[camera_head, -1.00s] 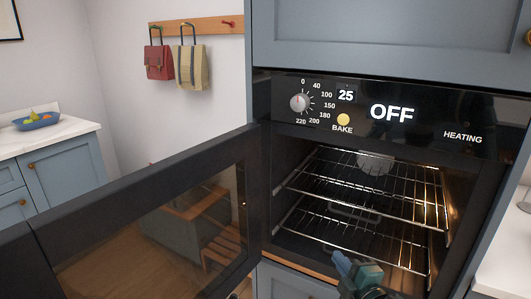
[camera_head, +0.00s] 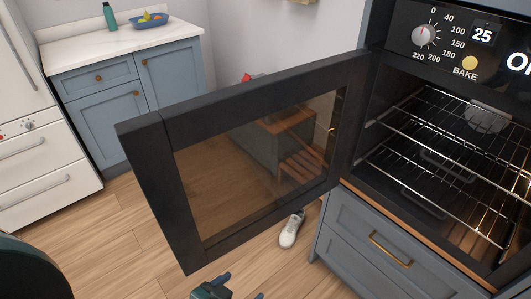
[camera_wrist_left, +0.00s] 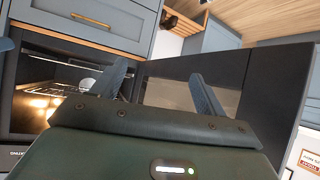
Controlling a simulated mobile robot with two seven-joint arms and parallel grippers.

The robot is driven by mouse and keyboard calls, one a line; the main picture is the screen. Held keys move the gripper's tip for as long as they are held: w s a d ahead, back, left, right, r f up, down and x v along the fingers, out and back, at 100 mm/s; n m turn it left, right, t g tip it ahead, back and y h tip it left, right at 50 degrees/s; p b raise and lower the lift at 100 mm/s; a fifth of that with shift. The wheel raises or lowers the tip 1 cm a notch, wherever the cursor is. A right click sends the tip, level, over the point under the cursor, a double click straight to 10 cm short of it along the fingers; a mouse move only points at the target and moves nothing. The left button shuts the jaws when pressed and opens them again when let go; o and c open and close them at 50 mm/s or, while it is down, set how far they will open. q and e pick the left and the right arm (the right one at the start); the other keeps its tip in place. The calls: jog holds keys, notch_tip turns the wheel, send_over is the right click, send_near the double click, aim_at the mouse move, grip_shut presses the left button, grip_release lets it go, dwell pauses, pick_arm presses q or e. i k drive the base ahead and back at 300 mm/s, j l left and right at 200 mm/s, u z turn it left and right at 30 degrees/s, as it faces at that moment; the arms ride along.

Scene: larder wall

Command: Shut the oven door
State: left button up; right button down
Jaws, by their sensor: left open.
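The oven door (camera_head: 183,215) is a black frame around a see-through window. It stands wide open, hinged at the oven's left side and swung out to the left. The oven (camera_head: 400,75) shows its lit inside with wire racks. My left gripper (camera_head: 242,286) is open and empty, low at the bottom edge of the head view, below the door's lower edge. In the left wrist view its two fingers (camera_wrist_left: 160,82) stand apart, with the door (camera_wrist_left: 268,95) behind and to the right. I see no clear contact with the door. My right gripper is not in view.
A blue drawer front (camera_head: 385,250) lies under the oven. A white shoe (camera_head: 291,229) is on the wooden floor below the door. A counter (camera_head: 95,45) with a fruit bowl (camera_head: 149,20) and a green bottle (camera_head: 109,16) stands at the back left, beside a white appliance (camera_head: 40,150).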

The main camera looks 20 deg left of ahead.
aim_at(247, 157)
jog(key=k+j+z, duration=0.1)
jog(key=j, duration=0.3)
jog(key=k+j+z, duration=0.15)
jog(key=j, duration=0.25)
jog(key=j+z, duration=0.2)
jog(key=j, duration=0.15)
jog(key=k+j+z, duration=0.15)
jog(key=j, duration=0.2)
jog(key=k+j+z, duration=0.2)
jog(key=j+z, duration=0.25)
jog(key=j, duration=0.35)
jog(key=i+j+z, duration=0.1)
jog(key=j+z, duration=0.15)
jog(key=j, duration=0.35)
jog(key=i+j+z, duration=0.15)
jog(key=j, duration=0.15)
jog(key=i+j+z, duration=0.2)
jog(key=k+j+z, duration=0.1)
jog(key=k, duration=0.3)
